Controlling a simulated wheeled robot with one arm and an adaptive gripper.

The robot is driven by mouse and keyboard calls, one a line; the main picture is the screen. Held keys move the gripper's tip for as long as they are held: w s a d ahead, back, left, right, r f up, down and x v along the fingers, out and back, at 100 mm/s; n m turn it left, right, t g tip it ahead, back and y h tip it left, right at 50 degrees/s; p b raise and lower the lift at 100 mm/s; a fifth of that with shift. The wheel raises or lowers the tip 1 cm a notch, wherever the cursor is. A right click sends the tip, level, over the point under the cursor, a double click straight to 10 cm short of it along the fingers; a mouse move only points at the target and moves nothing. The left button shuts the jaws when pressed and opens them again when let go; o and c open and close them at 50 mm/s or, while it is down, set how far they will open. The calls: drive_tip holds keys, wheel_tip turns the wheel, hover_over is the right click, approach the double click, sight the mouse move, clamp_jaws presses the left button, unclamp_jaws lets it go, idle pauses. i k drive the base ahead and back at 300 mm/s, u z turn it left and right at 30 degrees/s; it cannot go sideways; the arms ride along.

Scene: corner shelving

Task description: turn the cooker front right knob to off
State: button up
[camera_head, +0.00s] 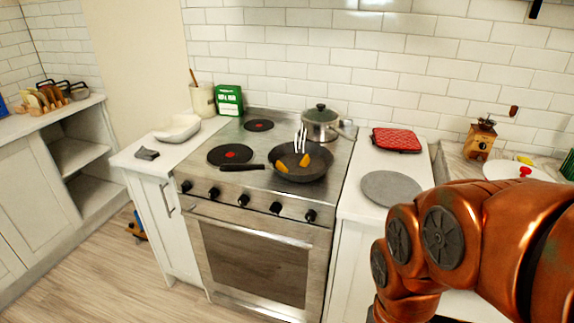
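The cooker (207,204) stands in the middle, with a steel front panel that carries a row of several black knobs. The front right knob (311,215) is at the right end of the row, near the cooker's right edge. It is too small to tell which way it points. A black frying pan (318,170) with orange pieces and a fork-like utensil sits on the front right hob. Its handle points left. My copper-coloured arm fills the lower right, to the right of the cooker. My gripper is not in view.
A lidded pot (320,124) stands on the back right hob. Right of the cooker, the counter holds a grey round mat (391,189) and a red pot holder (397,140). The oven handle (250,226) runs below the knobs. The floor at front left is clear.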

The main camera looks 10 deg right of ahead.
sight(275, 207)
drive_tip(key=u, duration=0.35)
drive_tip(key=k, duration=0.45)
drive_tip(key=u, duration=1.25)
